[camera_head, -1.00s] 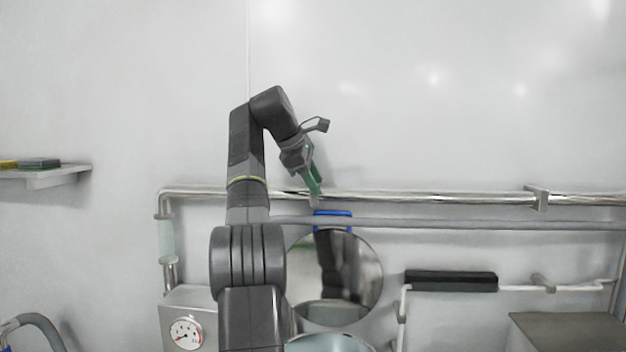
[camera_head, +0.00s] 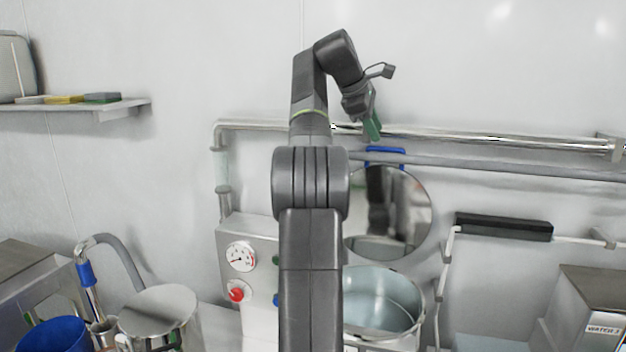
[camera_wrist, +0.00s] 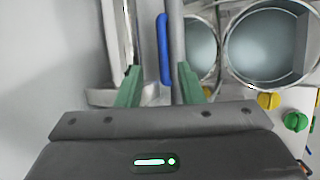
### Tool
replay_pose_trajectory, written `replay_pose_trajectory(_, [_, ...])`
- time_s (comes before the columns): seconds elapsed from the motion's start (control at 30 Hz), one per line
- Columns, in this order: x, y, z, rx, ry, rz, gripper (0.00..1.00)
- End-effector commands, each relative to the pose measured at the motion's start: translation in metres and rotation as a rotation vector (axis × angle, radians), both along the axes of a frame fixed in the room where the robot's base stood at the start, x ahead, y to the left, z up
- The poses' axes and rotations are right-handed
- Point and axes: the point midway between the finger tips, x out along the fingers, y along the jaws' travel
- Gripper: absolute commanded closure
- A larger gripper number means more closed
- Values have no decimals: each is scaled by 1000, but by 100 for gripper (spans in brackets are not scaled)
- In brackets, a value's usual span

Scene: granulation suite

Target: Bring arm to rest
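My gripper (camera_head: 372,125) hangs from the raised arm in the head view, pointing down in front of the wall pipes. In the wrist view my gripper (camera_wrist: 158,88) shows two green fingers set apart. Nothing is seen held between them; a blue handle and a grey pipe show beyond the gap. The arm stands up from the bottom centre, bends at the top and leans right. A round shiny lid (camera_head: 415,215) with a blue handle (camera_head: 385,151) is upright below the gripper, with the arm reflected in it.
A steel pipe (camera_head: 480,138) runs along the wall behind the gripper. An open metal bowl (camera_head: 385,300) sits below the lid. A panel with a gauge (camera_head: 241,256) stands left of the arm. A shelf (camera_head: 75,112) is at left, a dark bar (camera_head: 503,227) at right. Upper wall space is clear.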

Motion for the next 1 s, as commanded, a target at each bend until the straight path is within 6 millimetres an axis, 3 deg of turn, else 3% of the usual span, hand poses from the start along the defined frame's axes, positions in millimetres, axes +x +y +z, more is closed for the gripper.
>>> replay_pose_trajectory(0.4, [18,-32,-56,1,3,0,66])
replay_pose_trajectory(0.63, [22,-38,-67,1,2,1,66])
replay_pose_trajectory(1.0, [22,-37,-67,2,3,0,66])
